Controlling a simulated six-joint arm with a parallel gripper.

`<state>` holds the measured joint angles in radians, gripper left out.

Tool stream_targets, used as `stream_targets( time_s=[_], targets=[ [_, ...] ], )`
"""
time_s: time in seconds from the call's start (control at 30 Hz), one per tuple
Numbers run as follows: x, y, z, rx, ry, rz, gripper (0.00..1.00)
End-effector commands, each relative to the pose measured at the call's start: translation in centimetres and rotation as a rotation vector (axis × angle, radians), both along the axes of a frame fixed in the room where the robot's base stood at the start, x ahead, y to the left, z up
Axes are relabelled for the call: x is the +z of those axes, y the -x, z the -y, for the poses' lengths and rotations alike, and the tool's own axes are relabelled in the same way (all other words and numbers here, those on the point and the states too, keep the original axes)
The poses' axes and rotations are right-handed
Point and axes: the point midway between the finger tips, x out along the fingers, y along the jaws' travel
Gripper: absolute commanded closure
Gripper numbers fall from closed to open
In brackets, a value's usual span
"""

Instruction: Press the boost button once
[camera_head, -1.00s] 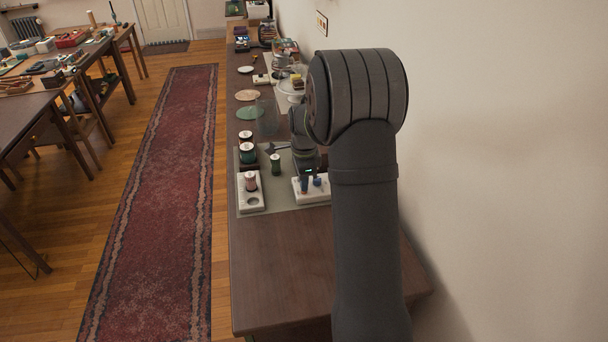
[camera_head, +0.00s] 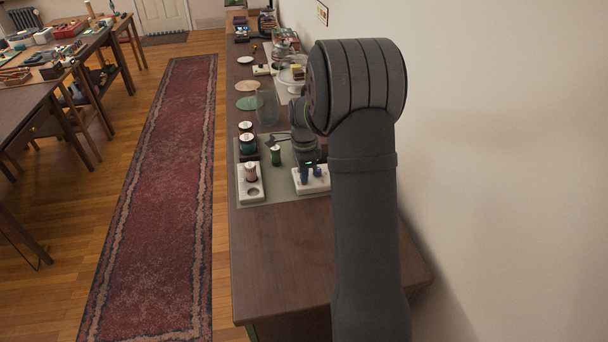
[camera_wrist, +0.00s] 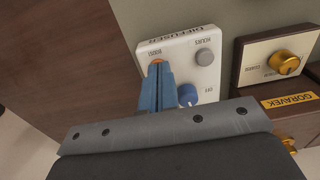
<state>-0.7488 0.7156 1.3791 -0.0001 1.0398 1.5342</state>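The white diffuser panel (camera_wrist: 203,88) fills the middle of the wrist view; it also shows in the head view (camera_head: 323,184). Its orange button marked BOOST (camera_wrist: 156,62) is at the upper left, partly covered by my fingertips. A grey button marked HOURS (camera_wrist: 204,57) is to its right. A blue knob (camera_wrist: 188,94) marked OFF is below, close beside my fingers. My gripper (camera_wrist: 159,70) has its blue fingers together, with nothing seen between them. Its tips are over or at the orange button; I cannot tell whether they touch it.
A cream box with a brass knob (camera_wrist: 284,62) stands right of the panel, by a wooden block labelled GORAVEK (camera_wrist: 290,100). The near table end (camera_head: 275,255) is clear.

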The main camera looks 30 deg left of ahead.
Motion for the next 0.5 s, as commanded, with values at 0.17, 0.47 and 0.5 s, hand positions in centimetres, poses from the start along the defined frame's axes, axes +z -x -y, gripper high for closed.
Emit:
stream_targets(
  time_s=[0.17,0.47,0.5],
  targets=[
    [3.7,0.0,0.0,0.0,-0.006,0.006,1.0],
    [10.6,0.0,0.0,0.0,-0.006,0.008,1.0],
    [11.3,0.0,0.0,0.0,-0.006,0.006,1.0]
  ],
)
